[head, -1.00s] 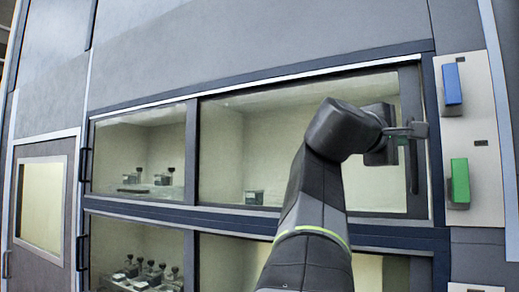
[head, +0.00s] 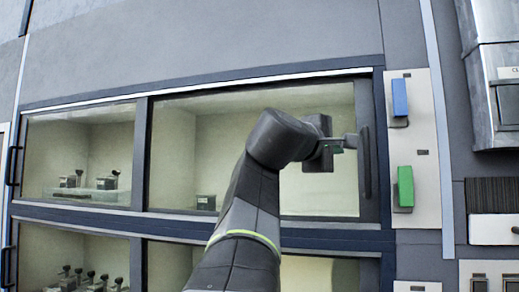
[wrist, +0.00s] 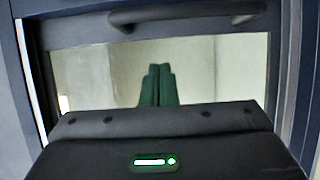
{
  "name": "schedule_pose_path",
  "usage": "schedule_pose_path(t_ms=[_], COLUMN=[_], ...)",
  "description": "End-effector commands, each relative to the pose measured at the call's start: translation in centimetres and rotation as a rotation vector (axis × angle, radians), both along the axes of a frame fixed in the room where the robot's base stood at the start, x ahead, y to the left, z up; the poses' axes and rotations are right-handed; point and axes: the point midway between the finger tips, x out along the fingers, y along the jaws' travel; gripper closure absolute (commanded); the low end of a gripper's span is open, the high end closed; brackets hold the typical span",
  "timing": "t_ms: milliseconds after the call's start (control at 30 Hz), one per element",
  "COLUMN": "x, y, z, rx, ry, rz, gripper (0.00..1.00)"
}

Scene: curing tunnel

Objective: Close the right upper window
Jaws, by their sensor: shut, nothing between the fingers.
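The right upper window (head: 240,105) is a wide pane in a dark frame in the head view. Its dark upright bar handle (head: 367,165) is at the right end; the handle also shows across the top of the wrist view (wrist: 185,20). I cannot tell whether the window is fully shut. My gripper (head: 352,141) is in front of the pane, its tip just left of the handle in the picture; contact cannot be told. In the wrist view my gripper's green fingers (wrist: 158,86) are together and empty, with the handle apart from them in the picture. My arm hides part of the pane.
A left upper window (head: 80,135) and lower windows (head: 75,265) adjoin. A pale panel (head: 427,165) with a blue switch (head: 399,97) and a green switch (head: 405,187) stands right of the handle. A grey cabinet (head: 498,70) is farther right. Small fixtures sit behind the glass.

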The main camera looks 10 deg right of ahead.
Motion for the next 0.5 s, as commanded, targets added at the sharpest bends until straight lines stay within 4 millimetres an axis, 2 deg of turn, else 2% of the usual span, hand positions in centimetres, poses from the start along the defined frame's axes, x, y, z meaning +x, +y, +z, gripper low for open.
schedule_pose_path(t_ms=[500], x=[-4.8], y=[5.6], z=[-0.2], rx=[0.000], ry=[-0.001], rz=[0.006], gripper=[1.00])
